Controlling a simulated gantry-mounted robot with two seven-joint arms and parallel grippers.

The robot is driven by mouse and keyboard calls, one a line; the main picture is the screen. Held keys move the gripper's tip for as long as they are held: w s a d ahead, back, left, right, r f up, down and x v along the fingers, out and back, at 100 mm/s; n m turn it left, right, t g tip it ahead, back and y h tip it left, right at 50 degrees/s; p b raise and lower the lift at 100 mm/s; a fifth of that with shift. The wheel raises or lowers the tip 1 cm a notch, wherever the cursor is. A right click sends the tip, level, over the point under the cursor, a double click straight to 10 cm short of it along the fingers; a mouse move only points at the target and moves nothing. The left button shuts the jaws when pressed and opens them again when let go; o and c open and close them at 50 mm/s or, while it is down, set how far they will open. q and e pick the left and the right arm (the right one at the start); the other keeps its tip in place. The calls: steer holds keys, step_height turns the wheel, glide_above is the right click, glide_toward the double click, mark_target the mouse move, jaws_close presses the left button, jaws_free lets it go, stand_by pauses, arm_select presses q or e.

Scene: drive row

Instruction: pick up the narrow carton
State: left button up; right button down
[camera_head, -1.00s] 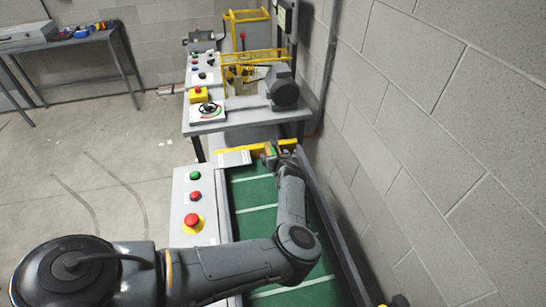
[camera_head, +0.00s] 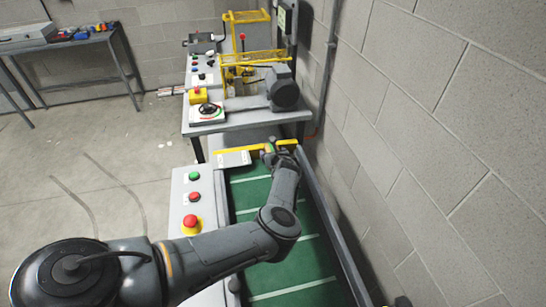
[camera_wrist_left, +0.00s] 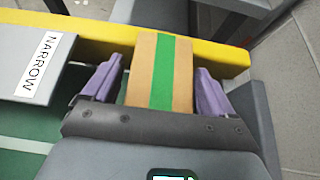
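The narrow carton (camera_wrist_left: 160,72) is tan with a green stripe down its middle. In the left wrist view it stands between the two purple fingers of my left gripper (camera_wrist_left: 158,85), against the yellow end bar (camera_wrist_left: 95,35). A small gap shows beside the left finger; the right finger is very close to the carton, and contact is unclear. In the head view my left gripper (camera_head: 272,152) is at the far end of the green conveyor (camera_head: 255,195), mostly hiding the carton. My right gripper is not in view.
A grey plate labelled NARROW (camera_wrist_left: 38,62) is left of the carton. A button panel (camera_head: 192,205) runs along the conveyor's left side. A block wall (camera_head: 430,130) is close on the right. A machine table (camera_head: 230,125) stands beyond the conveyor.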

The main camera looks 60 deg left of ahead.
arm_select(q)
steer(key=c, duration=0.9)
steer(key=shift+c, duration=0.6)
steer(key=shift+r, duration=0.1)
